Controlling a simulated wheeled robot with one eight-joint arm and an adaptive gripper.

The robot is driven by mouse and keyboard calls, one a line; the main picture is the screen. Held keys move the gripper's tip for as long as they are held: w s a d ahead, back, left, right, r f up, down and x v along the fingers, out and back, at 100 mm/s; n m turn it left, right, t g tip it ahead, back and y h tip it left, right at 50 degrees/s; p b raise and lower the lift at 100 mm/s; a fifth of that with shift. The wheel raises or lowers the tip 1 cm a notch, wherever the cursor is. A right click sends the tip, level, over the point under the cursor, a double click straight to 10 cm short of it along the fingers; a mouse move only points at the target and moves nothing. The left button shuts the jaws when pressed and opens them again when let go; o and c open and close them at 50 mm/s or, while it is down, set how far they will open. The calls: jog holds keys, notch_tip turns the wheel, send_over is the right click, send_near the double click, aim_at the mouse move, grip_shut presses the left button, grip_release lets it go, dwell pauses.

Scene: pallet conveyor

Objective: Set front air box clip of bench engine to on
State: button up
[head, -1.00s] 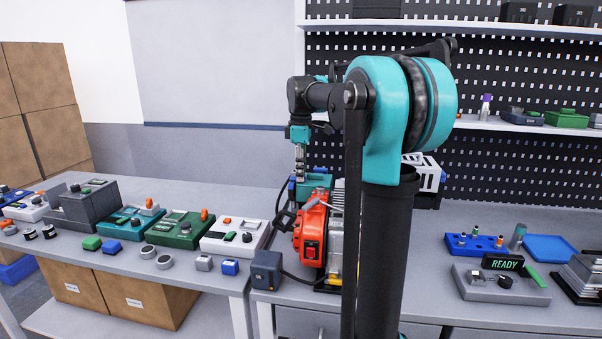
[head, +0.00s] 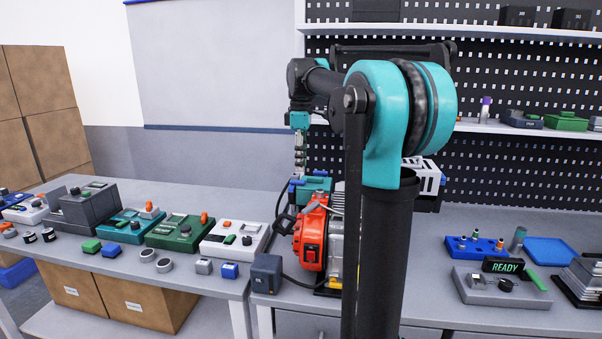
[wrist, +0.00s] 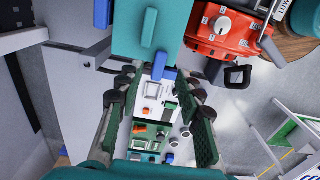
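The bench engine (head: 310,240) stands on the bench, with a red housing and a teal air box (head: 316,184) on top. In the wrist view the teal air box (wrist: 185,25) fills the top middle, carrying a raised green bar. A blue clip (wrist: 158,66) sticks out at its near edge, close to the fingertips. I cannot tell the clips' positions. My gripper (head: 299,174) points down above the air box's left end. In the wrist view its fingers (wrist: 158,88) are spread apart, with nothing held.
Several control boxes, including a white one (head: 235,238), stand on the left bench. A dark blue box (head: 267,272) with a cable sits left of the engine. A READY display (head: 503,265) and a blue tray (head: 549,250) are on the right. My arm hides part of the engine.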

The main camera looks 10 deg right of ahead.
aim_at(301, 181)
notch_tip(301, 181, up, 7)
dwell(0.3)
